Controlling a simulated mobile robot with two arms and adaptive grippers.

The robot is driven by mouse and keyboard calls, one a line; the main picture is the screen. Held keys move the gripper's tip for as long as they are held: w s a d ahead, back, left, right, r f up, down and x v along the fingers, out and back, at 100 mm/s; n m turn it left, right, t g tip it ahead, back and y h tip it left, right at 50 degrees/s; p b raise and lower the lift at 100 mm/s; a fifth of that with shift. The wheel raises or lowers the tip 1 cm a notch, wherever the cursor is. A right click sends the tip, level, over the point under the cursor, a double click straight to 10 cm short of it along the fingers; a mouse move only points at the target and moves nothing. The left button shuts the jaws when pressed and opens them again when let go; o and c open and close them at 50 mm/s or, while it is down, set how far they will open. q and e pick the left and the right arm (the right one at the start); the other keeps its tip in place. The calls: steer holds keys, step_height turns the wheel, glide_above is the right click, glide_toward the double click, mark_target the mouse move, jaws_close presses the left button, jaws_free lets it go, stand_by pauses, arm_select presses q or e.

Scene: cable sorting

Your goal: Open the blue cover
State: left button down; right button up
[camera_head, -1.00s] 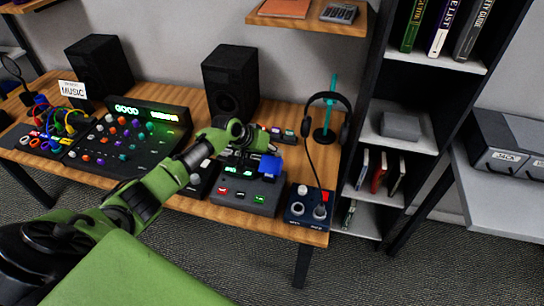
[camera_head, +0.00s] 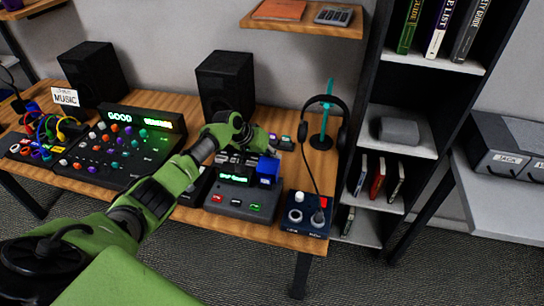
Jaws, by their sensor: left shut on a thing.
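The blue cover (camera_head: 267,172) is on the right part of a grey control box (camera_head: 236,203), which has a small lit green display and red and green buttons. My left gripper (camera_head: 268,152) reaches in over the back of the box, with its fingertips at the top edge of the blue cover. It is shut on the cover, though the fingers are small and the exact grip is partly hidden. What lies under the cover cannot be seen. My right gripper is not in view.
A dark blue box with knobs and a red switch (camera_head: 306,215) stands just right of the control box. A headphone stand (camera_head: 323,125) is behind it. A black mixer panel (camera_head: 120,150) and two speakers are to the left. A shelf stands at the right.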

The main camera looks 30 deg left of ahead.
arm_select(q)
steer(key=c, duration=2)
jaws_free()
steer(key=shift+w+a+f, duration=0.1)
steer(key=shift+f, duration=0.05)
steer(key=v, duration=1.2)
